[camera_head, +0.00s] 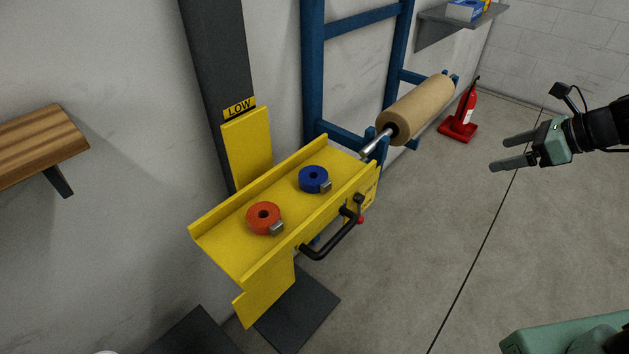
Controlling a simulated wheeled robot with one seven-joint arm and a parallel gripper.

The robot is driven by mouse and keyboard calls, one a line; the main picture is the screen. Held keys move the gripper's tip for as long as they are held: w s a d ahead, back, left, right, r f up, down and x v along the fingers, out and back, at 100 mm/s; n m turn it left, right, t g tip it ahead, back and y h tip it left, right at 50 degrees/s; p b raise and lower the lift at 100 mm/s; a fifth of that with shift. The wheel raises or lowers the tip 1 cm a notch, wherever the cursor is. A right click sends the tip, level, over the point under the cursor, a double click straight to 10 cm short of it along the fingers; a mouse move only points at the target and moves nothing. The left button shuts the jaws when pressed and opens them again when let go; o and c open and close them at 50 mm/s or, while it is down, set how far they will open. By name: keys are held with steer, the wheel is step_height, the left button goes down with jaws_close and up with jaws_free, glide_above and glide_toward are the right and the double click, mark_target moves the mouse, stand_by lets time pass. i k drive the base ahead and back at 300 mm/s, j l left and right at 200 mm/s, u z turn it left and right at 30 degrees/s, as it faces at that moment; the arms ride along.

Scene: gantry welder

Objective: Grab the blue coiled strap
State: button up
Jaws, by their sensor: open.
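The blue coiled strap (313,180) lies flat on a yellow tray (222,248) fixed to a dark post, with a grey metal buckle at its right side. An orange-red coiled strap (264,217) with a similar buckle lies on the same tray, nearer and to the left, apart from the blue one. My gripper (510,151) is at the right of the view, open and empty, its fingers pointing left. It is well apart from the tray and both straps.
A black handle (335,238) sticks out along the tray's front side. A brown paper roll (416,108) on a blue rack (313,65) stands behind. A red fire extinguisher (465,110) is on the floor. A wooden shelf (45,142) is at left. Floor between tray and gripper is clear.

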mark_target(312, 179)
steer(key=j, duration=1.5)
